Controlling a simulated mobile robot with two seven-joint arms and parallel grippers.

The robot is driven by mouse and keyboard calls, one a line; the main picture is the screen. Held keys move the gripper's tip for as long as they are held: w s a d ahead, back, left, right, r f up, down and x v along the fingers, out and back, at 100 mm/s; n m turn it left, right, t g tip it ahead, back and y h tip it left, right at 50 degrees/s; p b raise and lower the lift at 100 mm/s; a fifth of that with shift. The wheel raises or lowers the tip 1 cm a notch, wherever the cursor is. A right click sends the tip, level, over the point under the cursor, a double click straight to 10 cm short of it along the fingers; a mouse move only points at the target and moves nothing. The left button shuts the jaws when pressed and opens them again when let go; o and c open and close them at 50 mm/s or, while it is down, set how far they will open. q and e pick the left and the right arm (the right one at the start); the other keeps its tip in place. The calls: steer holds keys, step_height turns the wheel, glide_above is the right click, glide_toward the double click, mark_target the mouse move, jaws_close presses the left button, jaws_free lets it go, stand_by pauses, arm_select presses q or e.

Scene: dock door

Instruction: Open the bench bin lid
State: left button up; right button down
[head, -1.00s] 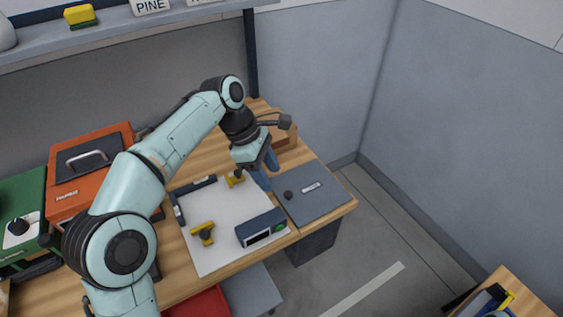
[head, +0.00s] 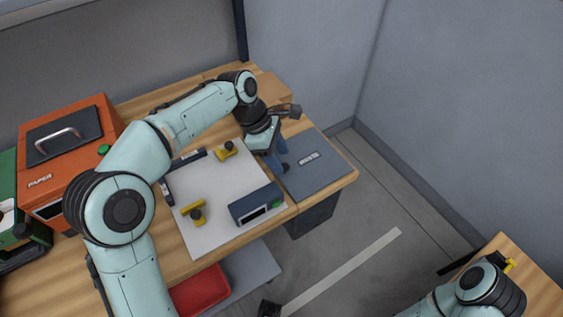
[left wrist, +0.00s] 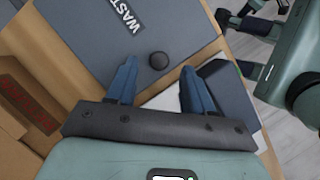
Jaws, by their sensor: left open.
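The bench bin lid (head: 325,178) is a flat grey-blue panel, closed, at the right end of the wooden bench. It carries a pale label, partly readable as "WAST" in the left wrist view, and a round dark knob (head: 285,168) near its left edge. My left gripper (head: 276,160) points down at the lid's left side, open and empty. In the left wrist view the knob (left wrist: 158,60) appears between the two blue fingertips; contact cannot be told. My right arm shows at the lower right in the head view, but its gripper is not clearly seen.
Left of the lid lies a white board (head: 220,232) with yellow clamps and a dark blue display box (head: 256,203). An orange machine (head: 75,150) stands farther left. A wooden box (head: 272,88) sits behind my left gripper.

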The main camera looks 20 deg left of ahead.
arm_select(q)
steer(key=shift+x, duration=1.25)
arm_select(e)
steer(key=shift+w+f, duration=0.1)
steer(key=shift+f, duration=0.1)
